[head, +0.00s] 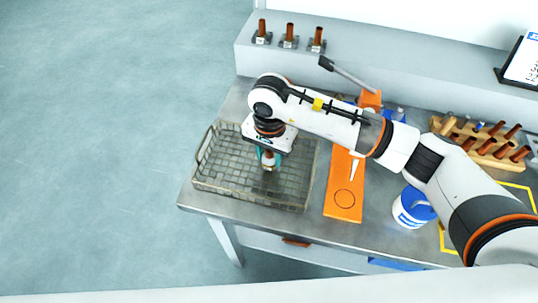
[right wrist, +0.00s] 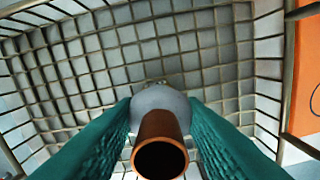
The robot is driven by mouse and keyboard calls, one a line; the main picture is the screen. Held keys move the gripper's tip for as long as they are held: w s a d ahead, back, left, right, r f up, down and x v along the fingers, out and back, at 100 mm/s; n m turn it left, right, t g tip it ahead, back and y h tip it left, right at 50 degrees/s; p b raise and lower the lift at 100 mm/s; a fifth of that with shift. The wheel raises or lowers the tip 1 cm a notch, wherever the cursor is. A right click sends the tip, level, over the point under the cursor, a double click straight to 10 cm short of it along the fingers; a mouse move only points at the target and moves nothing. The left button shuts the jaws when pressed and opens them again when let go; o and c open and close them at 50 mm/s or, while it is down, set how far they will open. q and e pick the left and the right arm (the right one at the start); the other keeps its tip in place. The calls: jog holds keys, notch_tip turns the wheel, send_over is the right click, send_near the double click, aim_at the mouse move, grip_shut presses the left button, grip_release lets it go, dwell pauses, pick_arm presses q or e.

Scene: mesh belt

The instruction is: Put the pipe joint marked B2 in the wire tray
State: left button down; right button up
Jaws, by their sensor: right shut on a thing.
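My right gripper (head: 268,160) is over the wire tray (head: 213,172), a mesh basket at the table's left end. In the right wrist view its two green fingers (right wrist: 160,125) are shut on a pipe joint (right wrist: 162,140), a copper tube with a pale round body. The joint is over the tray's mesh floor (right wrist: 90,70); I cannot tell whether it touches the floor. No mark on it is readable. Several more copper pipe joints (head: 290,33) stand on small labelled bases on the back ledge; their labels are too small to read. My left gripper is not in view.
An orange tool with a lever (head: 344,195) stands right of the tray. A white and blue tub (head: 410,208) is farther right. A wooden rack (head: 485,145) with copper pipes is at the back right, below a framed sheet (head: 524,62). The tray otherwise looks empty.

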jog(key=shift+f, duration=1.05)
jog(key=o, duration=1.2)
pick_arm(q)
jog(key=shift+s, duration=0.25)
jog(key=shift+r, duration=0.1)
pick_arm(e)
jog(key=shift+r, duration=0.1)
jog(key=shift+r, duration=0.5)
notch_tip(320, 180, up, 11)
jog(key=b, duration=0.3)
jog(key=shift+r+b, duration=0.15)
jog(key=shift+b, duration=0.2)
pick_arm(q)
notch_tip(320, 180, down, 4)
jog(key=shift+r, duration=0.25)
